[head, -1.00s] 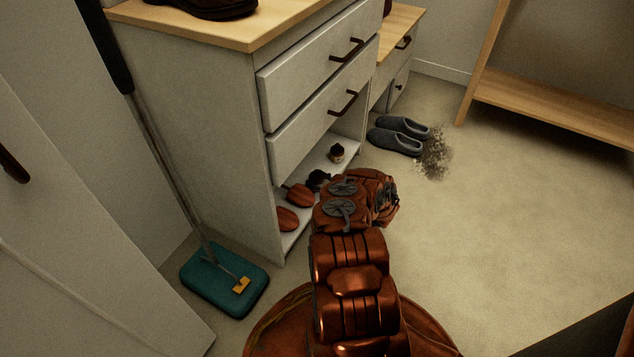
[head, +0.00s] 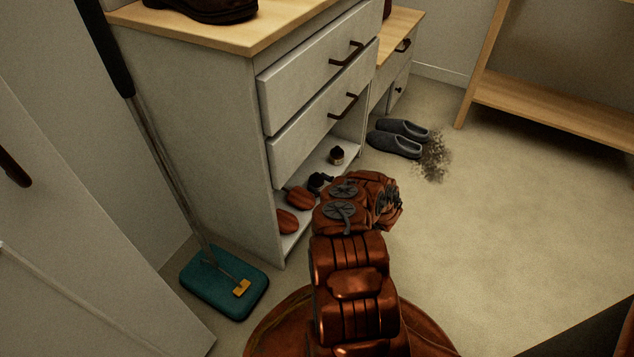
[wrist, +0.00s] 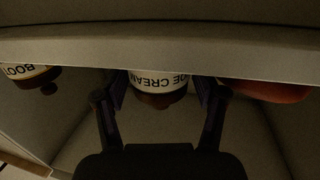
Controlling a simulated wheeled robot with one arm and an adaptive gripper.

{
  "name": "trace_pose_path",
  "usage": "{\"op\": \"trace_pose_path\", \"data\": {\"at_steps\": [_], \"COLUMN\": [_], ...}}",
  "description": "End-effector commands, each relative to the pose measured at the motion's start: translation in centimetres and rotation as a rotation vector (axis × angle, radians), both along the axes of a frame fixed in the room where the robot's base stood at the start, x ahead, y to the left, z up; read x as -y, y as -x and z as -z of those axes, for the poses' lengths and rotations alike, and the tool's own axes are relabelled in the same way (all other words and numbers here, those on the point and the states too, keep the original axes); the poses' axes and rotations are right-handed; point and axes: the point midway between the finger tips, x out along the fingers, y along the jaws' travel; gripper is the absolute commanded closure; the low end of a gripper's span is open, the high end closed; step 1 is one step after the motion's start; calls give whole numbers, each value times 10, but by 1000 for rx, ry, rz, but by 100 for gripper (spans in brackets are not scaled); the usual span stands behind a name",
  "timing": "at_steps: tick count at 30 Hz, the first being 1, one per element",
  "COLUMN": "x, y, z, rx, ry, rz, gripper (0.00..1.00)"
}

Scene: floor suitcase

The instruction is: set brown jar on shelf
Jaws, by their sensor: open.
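In the wrist view, a brown jar (wrist: 158,98) with a white label reading "OE CREAM", seen upside down, is between the two dark fingers of my gripper (wrist: 161,88). The fingers are open, one on each side; contact cannot be told. A pale panel edge hides the jar's upper part in this view. The low shelf (head: 292,240) is the open bottom compartment of the white cabinet. In the head view my wrist is in front of this compartment, and a small dark shape there is too unclear to tell as jar or fingers.
A second jar (wrist: 32,74), labelled "BOOT", is at the left in the wrist view. Reddish-brown brushes (head: 287,222) lie on the shelf. Drawers (head: 318,111) overhang the opening.

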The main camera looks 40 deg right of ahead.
Motion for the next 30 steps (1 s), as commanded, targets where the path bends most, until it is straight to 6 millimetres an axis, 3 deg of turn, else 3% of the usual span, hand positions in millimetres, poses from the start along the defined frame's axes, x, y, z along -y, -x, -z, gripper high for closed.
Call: {"op": "trace_pose_path", "data": {"at_steps": [6,15,21,30], "x": [6,10,10,10], "y": [44,93,106,108], "z": [-1,-4,-5,-5], "rx": [-4,-2,-2,-1], "ry": [-3,-1,0,0], "rz": [7,5,2,2], "gripper": [29,29,29,29]}}
